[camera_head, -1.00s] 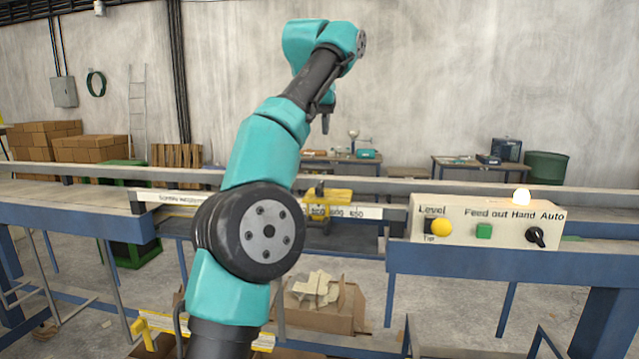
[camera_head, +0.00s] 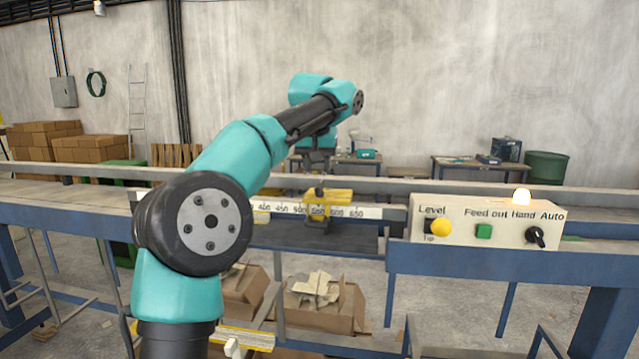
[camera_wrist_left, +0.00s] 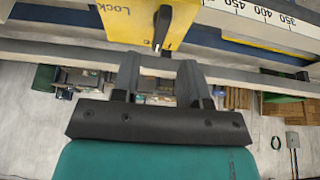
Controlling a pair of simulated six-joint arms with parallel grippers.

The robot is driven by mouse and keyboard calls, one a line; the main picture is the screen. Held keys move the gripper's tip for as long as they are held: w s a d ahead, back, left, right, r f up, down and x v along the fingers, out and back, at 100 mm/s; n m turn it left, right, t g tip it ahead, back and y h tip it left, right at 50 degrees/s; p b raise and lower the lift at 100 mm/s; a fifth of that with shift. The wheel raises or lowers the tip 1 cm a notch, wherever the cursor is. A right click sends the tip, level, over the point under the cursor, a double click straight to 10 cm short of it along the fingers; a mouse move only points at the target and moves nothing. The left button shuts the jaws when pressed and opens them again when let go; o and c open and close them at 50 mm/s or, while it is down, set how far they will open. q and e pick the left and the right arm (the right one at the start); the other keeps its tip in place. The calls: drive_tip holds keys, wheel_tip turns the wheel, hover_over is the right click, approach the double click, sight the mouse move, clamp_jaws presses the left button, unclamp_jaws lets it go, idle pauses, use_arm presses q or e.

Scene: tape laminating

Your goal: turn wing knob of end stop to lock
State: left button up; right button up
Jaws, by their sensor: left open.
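The yellow end stop (camera_head: 335,196) sits on the white measuring scale (camera_head: 278,207) in the middle of the head view. Its dark wing knob (camera_head: 319,193) is small there. In the left wrist view the end stop (camera_wrist_left: 122,18) shows at the top, printed "Lock" with a second, partly hidden word. The black wing knob (camera_wrist_left: 161,28) stands on its face, its wing running roughly up and down the picture. My left gripper (camera_wrist_left: 158,62) is open and empty, its two fingers pointing at the end stop. The knob lies ahead of the gap, apart from the fingers. My right gripper is out of view.
A control box (camera_head: 485,222) with buttons and a black switch stands to the right of the end stop. A grey rail (camera_head: 425,187) runs behind the scale. Cardboard boxes (camera_head: 322,300) lie below on the floor.

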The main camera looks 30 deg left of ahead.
sight(320, 184)
use_arm(q)
drive_tip(key=x, duration=0.6)
clamp_jaws()
idle(0.3)
